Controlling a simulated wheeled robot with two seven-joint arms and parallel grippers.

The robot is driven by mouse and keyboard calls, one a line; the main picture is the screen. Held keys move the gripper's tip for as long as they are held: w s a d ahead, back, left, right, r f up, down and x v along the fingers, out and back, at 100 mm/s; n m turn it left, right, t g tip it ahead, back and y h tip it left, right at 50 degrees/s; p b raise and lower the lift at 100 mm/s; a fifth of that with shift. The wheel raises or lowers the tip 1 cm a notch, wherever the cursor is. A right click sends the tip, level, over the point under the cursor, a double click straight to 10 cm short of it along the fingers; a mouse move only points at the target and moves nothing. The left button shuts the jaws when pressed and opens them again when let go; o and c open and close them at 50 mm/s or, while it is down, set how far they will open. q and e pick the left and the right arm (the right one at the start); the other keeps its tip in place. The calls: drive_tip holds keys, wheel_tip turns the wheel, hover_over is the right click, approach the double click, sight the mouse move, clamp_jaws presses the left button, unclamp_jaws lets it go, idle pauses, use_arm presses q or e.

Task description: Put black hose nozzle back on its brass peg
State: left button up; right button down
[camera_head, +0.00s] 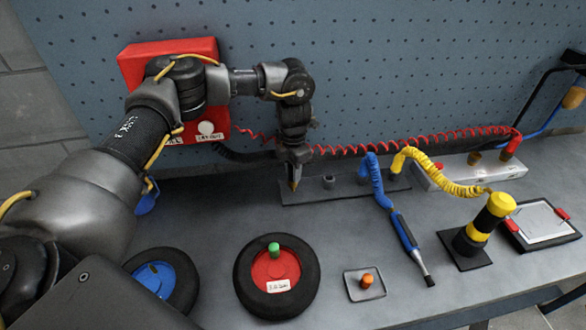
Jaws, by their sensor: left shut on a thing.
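My left gripper (294,168) points down at the back of the bench, over the left end of a low grey rail (345,194). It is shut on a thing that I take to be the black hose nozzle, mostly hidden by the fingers. A brassy tip shows just below the fingers; I cannot tell whether it is the peg or part of the gripper. A black hose (245,156) runs along the foot of the wall and passes behind the gripper. Short grey stubs (328,182) stand on the rail to the right. My right gripper is not in view.
A red box (140,62) hangs on the pegboard, partly behind my arm. A red coiled hose (400,143) reaches a pale block (490,170). A blue-hosed tool (408,240), yellow-black holder (485,225), tray (545,225), orange-peg plate (350,290) and wheels (245,285) occupy the bench.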

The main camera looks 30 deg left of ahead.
use_arm(q)
drive_tip(key=shift+f+b, duration=0.4)
drive_tip(key=shift+f, duration=0.45)
drive_tip(key=o, duration=1.1)
wheel_tip(320, 180, up, 11)
drive_tip(key=shift+f+b, duration=0.1)
drive_tip(key=shift+b, duration=0.4)
